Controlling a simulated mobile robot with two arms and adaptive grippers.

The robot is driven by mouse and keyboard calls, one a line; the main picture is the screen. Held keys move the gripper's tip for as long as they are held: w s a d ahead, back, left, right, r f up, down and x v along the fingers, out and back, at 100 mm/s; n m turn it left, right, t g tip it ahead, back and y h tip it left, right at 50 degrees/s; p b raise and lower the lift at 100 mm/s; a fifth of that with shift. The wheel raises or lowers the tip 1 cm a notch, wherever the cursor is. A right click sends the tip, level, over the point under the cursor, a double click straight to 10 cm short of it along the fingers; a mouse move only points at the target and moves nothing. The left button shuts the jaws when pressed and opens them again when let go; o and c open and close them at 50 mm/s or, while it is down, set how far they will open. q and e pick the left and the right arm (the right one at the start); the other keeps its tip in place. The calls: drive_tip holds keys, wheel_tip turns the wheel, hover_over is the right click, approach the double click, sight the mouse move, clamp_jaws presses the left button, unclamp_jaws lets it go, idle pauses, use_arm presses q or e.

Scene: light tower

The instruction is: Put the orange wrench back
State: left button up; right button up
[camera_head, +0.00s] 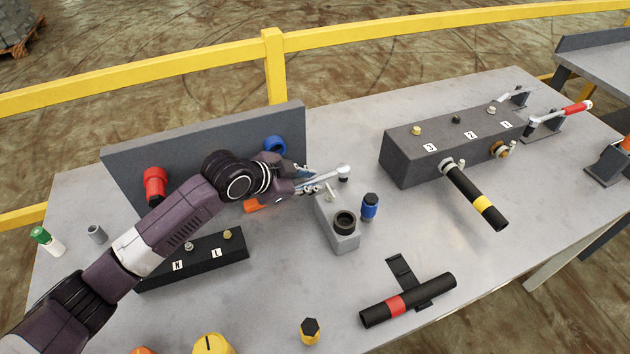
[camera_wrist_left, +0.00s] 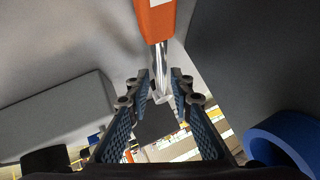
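The orange wrench has an orange handle (camera_head: 256,204) and a silver shaft with a ratchet head (camera_head: 343,171). In the head view it lies in front of the upright grey board, next to the small grey block, its middle partly hidden by my gripper. In the left wrist view its orange handle (camera_wrist_left: 155,22) is at the top and its bright shaft runs down between my fingertips. My left gripper (camera_head: 308,183) is at the shaft; its two fingers (camera_wrist_left: 160,84) stand apart, with a gap on either side of the shaft. My right gripper is not in view.
The grey board (camera_head: 130,160) carries red (camera_head: 154,184) and blue (camera_head: 275,146) round holders. A grey block (camera_head: 342,238) with a black socket and a blue-capped piece (camera_head: 369,206) stand close by. A dark box (camera_head: 400,155) with tools is right; a black-red tool (camera_head: 408,300) lies in front.

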use_arm(q)
drive_tip(key=shift+x, duration=0.75)
drive_tip(key=shift+c, duration=0.3)
clamp_jaws()
drive_tip(key=shift+r, duration=0.15)
